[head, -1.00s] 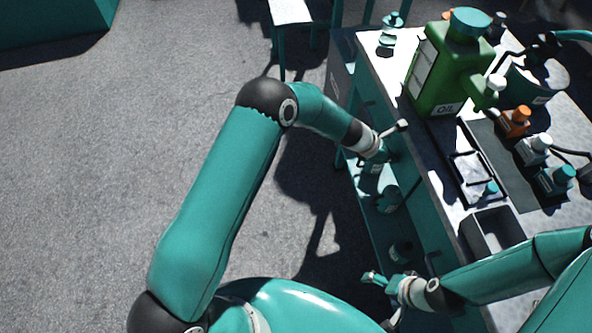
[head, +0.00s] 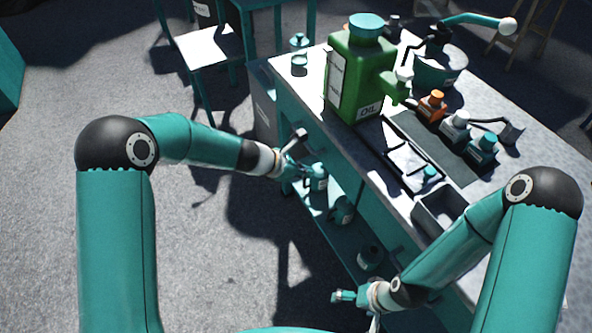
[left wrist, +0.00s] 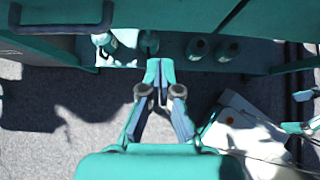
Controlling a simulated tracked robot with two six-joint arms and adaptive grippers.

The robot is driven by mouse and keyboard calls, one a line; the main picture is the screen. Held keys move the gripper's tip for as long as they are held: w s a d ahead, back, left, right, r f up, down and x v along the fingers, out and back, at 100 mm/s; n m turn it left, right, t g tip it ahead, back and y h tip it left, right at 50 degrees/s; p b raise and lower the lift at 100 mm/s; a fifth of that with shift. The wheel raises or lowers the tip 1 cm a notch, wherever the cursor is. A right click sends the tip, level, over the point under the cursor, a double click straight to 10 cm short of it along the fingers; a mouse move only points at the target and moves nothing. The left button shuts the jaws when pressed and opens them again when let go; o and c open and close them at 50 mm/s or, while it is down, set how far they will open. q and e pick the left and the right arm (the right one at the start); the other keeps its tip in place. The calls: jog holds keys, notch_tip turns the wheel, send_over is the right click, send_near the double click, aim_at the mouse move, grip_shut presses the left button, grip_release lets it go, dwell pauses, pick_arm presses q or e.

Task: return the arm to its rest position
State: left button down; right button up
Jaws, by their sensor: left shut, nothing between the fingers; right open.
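My left arm comes in from the left of the head view, elbow bent. Its gripper (head: 300,160) is beside the near side of the workbench (head: 300,110), close to the bottles on the lower shelf. In the left wrist view the fingers (left wrist: 159,72) are together at the tips, with nothing between them. My right arm bends down from the right over the bench edge. Its gripper (head: 345,297) is low in front of the bench, small in view, open, and appears empty.
A green oil can (head: 358,75) stands on the bench, with small bottles (head: 455,125), a tray (head: 410,165) and an open bin (head: 437,210). Several teal bottles (left wrist: 197,47) stand on the lower shelf. Grey floor (head: 205,270) is clear between my arms.

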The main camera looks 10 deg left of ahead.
pick_arm(q)
jog(key=s+a+f+m+g+y, duration=0.1)
jog(key=s+a+f+m, duration=0.2)
jog(key=s+m, duration=0.4)
jog(key=s+a+f+m+g+y+p, duration=0.1)
jog(key=s+f+m, duration=0.5)
jog(key=s, duration=0.6)
jog(key=s+a+f+m+g+y, duration=0.1)
jog(key=s+a+f+m+g, duration=0.1)
jog(key=s+a+f+m, duration=0.3)
jog(key=shift+s+a+m+g, duration=0.25)
jog(key=shift+s+m+g, duration=0.05)
jog(key=shift+s+m, duration=2.15)
jog(key=shift+s+f, duration=0.1)
jog(key=shift+s, duration=0.05)
